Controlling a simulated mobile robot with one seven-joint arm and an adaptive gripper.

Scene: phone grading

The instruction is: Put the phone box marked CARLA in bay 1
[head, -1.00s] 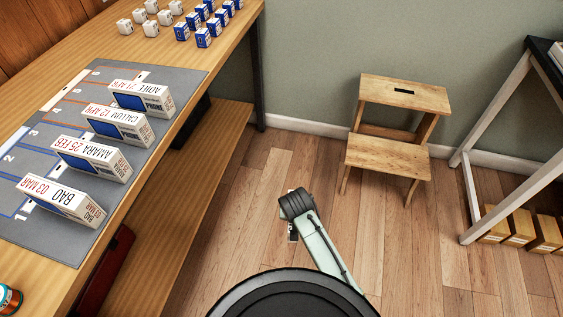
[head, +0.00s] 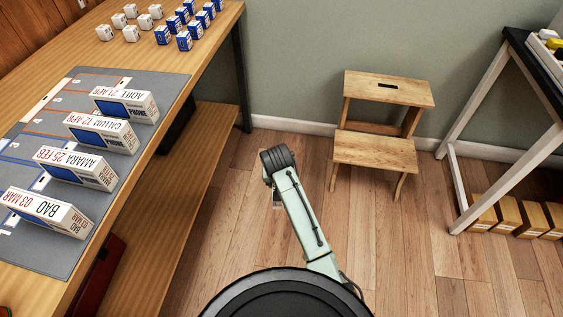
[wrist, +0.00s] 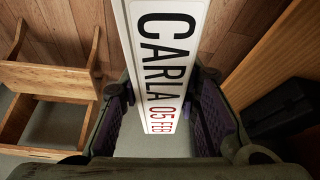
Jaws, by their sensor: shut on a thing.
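The phone box marked CARLA 05 FEB (wrist: 165,50) is white with black and red lettering. It is held between the purple-padded fingers of my gripper (wrist: 160,92) in the wrist view. In the head view my arm reaches out over the floor, right of the table, and mostly hides the gripper and box. The grey mat (head: 50,245) on the table has numbered bays, with a 1 near its lower left. Boxes marked BAO (head: 45,212), AMARA (head: 78,167), CALLUM (head: 103,132) and AOIFE (head: 126,104) lie on it. BAO is nearest the 1; I cannot tell its exact bay.
Small white and blue boxes (head: 183,40) stand at the table's far end. A lower shelf (head: 200,160) runs beneath the wooden table. A step stool (head: 375,150) stands by the wall. A white-legged table (head: 490,120) is at right, with cartons (head: 506,216) below. Floor between is clear.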

